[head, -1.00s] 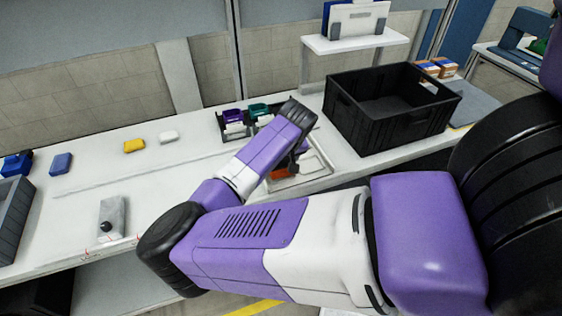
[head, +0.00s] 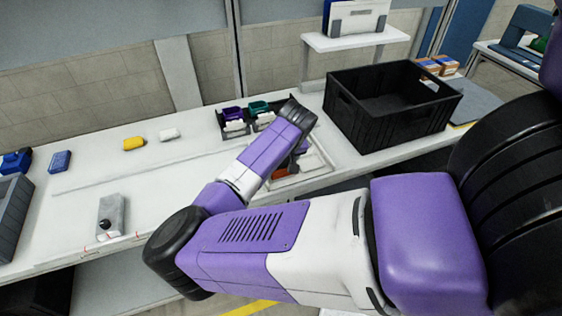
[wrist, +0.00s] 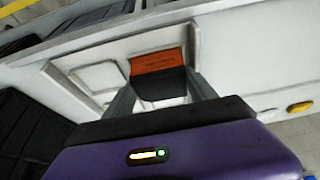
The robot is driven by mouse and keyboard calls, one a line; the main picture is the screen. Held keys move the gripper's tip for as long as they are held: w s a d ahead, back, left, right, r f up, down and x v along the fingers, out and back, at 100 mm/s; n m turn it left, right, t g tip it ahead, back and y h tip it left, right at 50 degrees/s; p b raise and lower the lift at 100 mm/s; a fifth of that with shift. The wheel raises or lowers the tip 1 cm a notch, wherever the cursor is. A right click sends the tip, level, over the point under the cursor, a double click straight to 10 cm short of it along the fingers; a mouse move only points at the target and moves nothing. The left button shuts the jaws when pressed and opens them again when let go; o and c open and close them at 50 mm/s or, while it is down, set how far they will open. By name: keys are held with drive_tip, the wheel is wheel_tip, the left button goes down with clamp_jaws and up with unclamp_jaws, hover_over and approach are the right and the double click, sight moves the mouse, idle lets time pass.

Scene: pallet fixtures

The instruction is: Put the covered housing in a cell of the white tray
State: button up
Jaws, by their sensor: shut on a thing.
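The covered housing (wrist: 158,65) shows in the wrist view as a block with an orange face and a dark lower part. My gripper (wrist: 163,92) is shut on it, one finger on each side. The housing is over the right-hand cell of the white tray (wrist: 58,76); I cannot tell whether its bottom touches the cell floor. The left cell beside it is empty. In the head view the white tray (head: 322,172) is partly hidden behind my arm, and only a bit of orange shows by my gripper (head: 299,152).
A black crate (head: 375,125) stands right of the tray. A dark holder with purple (head: 232,113) and teal (head: 258,107) bins is behind it. A yellow piece (head: 133,143) and a white piece (head: 169,134) lie on clear bench to the left.

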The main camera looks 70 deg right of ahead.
drive_tip(key=shift+f, duration=0.2)
idle(0.3)
drive_tip(key=o, duration=1.5)
drive_tip(key=v, duration=0.7)
drive_tip(key=shift+r+b, duration=0.35)
drive_tip(key=shift+b, duration=0.1)
drive_tip(key=shift+s+a, duration=0.1)
